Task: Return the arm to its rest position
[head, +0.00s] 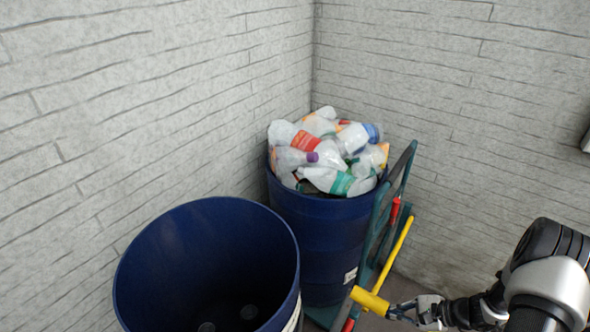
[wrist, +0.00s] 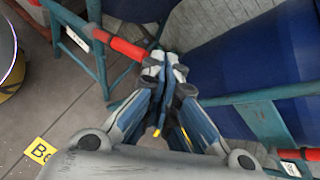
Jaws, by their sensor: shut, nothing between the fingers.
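My arm reaches in from the lower right of the head view. My gripper (head: 394,312) is beside the lower part of the hand truck, just right of its yellow handle end (head: 370,301). In the wrist view my gripper (wrist: 165,62) has its fingers together with nothing between them. The fingertips appear close to the red grip (wrist: 122,46) of the teal hand truck frame (wrist: 78,22); I cannot tell whether they touch.
A blue barrel full of plastic bottles (head: 322,240) stands by the hand truck (head: 383,225). An open blue barrel (head: 135,270) with little in it stands in front. Grey walls (head: 480,130) close the corner. A yellow label (wrist: 40,150) lies on the floor.

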